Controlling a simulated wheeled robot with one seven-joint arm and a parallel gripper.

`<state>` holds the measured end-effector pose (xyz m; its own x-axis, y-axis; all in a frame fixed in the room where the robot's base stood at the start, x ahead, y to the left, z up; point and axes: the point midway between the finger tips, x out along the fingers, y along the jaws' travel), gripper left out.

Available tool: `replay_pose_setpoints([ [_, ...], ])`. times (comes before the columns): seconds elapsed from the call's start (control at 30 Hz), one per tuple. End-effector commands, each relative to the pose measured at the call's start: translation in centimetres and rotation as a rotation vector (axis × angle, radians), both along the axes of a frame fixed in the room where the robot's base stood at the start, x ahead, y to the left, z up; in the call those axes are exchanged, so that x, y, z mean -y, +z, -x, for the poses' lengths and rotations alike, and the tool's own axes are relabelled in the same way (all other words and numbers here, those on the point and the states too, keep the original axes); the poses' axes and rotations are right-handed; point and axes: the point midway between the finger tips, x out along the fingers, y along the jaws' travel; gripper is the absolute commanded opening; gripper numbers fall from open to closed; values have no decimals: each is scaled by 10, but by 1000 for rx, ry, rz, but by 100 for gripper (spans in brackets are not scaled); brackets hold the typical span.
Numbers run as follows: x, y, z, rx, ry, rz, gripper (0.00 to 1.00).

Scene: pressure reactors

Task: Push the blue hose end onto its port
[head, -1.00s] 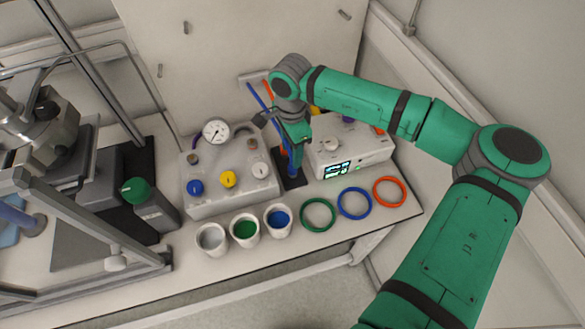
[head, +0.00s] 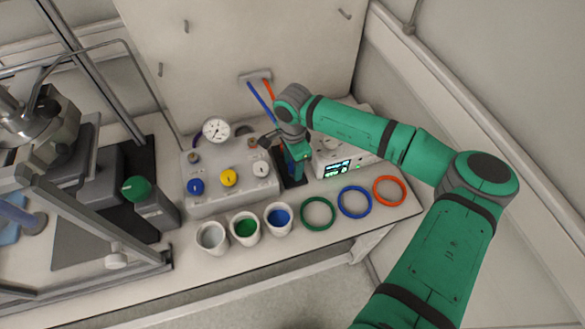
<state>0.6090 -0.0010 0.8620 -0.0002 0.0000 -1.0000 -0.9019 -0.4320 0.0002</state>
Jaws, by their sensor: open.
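A blue hose (head: 260,100) hangs from a small wall bracket (head: 255,76) and runs down behind my arm. Its lower end and its port are hidden, so I cannot tell whether they touch. My gripper (head: 298,176) points down, open, over the dark pad between the grey valve box and the white display unit. Its fingers are small and dark here, and I cannot make out anything between them.
An orange hose (head: 269,90) hangs beside the blue one. The grey valve box (head: 232,200) with gauge (head: 216,130) is left; the white display unit (head: 350,165) is right. Cups (head: 245,228) and coloured rings (head: 354,202) line the front.

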Motion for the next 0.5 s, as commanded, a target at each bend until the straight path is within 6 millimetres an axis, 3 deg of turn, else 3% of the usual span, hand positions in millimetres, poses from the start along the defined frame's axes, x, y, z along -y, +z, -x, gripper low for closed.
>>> replay_pose_setpoints([
  [0.1,0,-11,0,0,-2,-1,45],
  [0.43,1,-11,0,0,-3,0,45],
  [0.5,2,-11,0,0,-3,0,28],
])
